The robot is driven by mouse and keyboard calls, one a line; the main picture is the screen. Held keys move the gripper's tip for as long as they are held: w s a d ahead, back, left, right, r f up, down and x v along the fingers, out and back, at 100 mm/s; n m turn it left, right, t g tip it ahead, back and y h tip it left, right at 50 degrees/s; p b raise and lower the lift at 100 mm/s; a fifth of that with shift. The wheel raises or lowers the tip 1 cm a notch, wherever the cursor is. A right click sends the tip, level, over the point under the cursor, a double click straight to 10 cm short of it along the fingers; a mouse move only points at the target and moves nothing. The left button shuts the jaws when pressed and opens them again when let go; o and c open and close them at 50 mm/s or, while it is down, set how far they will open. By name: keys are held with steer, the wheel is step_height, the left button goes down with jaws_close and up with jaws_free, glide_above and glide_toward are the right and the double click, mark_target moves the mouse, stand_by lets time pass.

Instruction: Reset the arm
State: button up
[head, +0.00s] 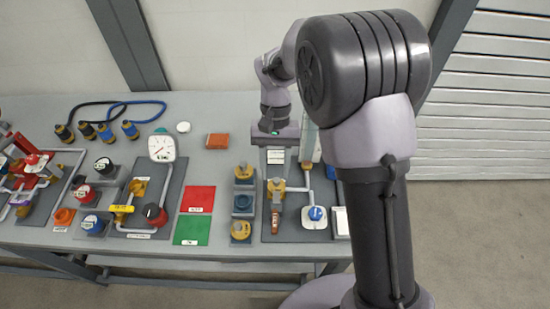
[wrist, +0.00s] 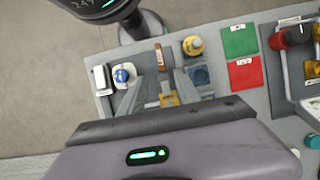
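My gripper (head: 277,150) hangs over the right part of the grey bench (head: 240,110), above a dark panel with a brass-coloured valve body (head: 276,186). In the wrist view my gripper (wrist: 157,86) shows two grey fingers standing apart with nothing held between them. A brass-coloured part (wrist: 168,99) and a white tag lie below, between the fingers. I cannot tell the height of the fingertips above the panel. My arm fills the right of the head view and hides part of the bench's right end.
A blue-knobbed valve (head: 315,214) stands right of the brass part. Red (head: 198,199) and green (head: 191,230) mats lie left of it. A white gauge (head: 162,149), red valves and two hoses (head: 135,112) stand further left.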

steer(key=shift+v, duration=0.8)
